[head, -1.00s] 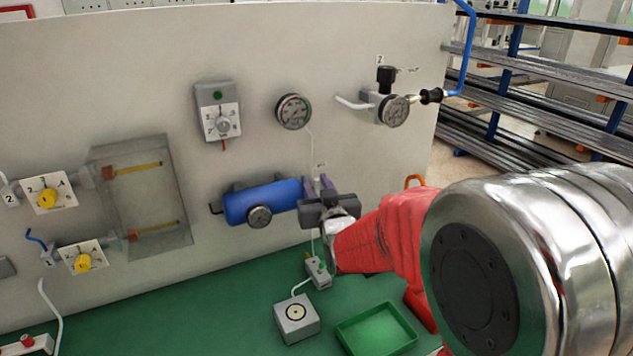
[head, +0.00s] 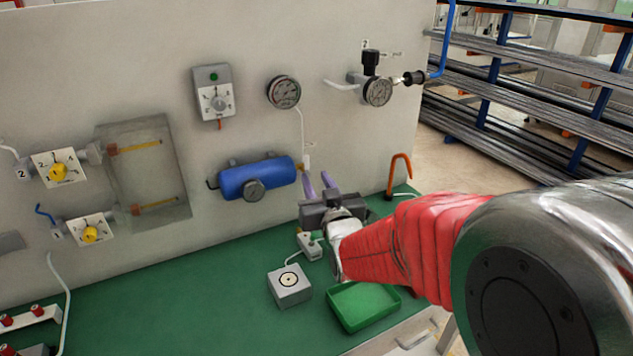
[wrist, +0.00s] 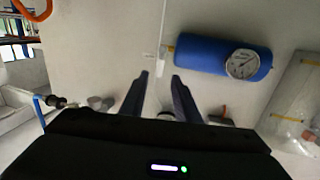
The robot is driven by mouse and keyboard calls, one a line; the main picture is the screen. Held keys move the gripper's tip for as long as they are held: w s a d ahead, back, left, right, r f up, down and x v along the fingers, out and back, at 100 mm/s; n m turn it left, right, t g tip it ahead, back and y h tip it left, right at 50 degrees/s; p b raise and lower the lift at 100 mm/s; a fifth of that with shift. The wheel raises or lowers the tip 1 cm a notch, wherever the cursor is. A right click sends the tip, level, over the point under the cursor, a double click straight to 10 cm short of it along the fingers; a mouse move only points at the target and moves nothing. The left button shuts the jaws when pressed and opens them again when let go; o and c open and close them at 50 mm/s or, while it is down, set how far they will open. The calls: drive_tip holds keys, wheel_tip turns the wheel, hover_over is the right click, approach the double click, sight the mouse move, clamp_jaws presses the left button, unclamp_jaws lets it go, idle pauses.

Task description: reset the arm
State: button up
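My gripper (head: 318,186) is in front of the grey panel, just right of the blue cylinder (head: 244,181) with its round gauge. Its two purple-grey fingers point toward the panel and stand apart. In the wrist view the gripper (wrist: 160,90) shows both fingers with a clear gap and nothing between them. My red-sleeved arm reaches in from the right side of the head view. The blue cylinder also shows at the upper right of the wrist view (wrist: 200,55).
On the green bench are a green tray (head: 345,318), a grey box with a round top (head: 289,291) and a small grey block (head: 310,245). An orange hook (head: 401,163) stands at the panel's right edge. Gauges and knobs line the panel (head: 320,45).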

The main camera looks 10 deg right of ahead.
drive_tip(key=s+d+f+g+h, duration=0.1)
drive_tip(key=s+d+f+g, duration=0.1)
drive_tip(key=s+f+g, duration=0.85)
drive_tip(key=s+d+r, duration=0.1)
drive_tip(key=s+r, duration=0.2)
drive_tip(key=s, duration=0.8)
drive_tip(key=s+d+r+m+g, duration=0.1)
drive_tip(key=s+r, duration=0.2)
drive_tip(key=s, duration=0.8)
drive_tip(key=shift+d+r+h, duration=0.2)
drive_tip(key=shift+d+h, duration=0.15)
drive_tip(key=shift+h, duration=0.05)
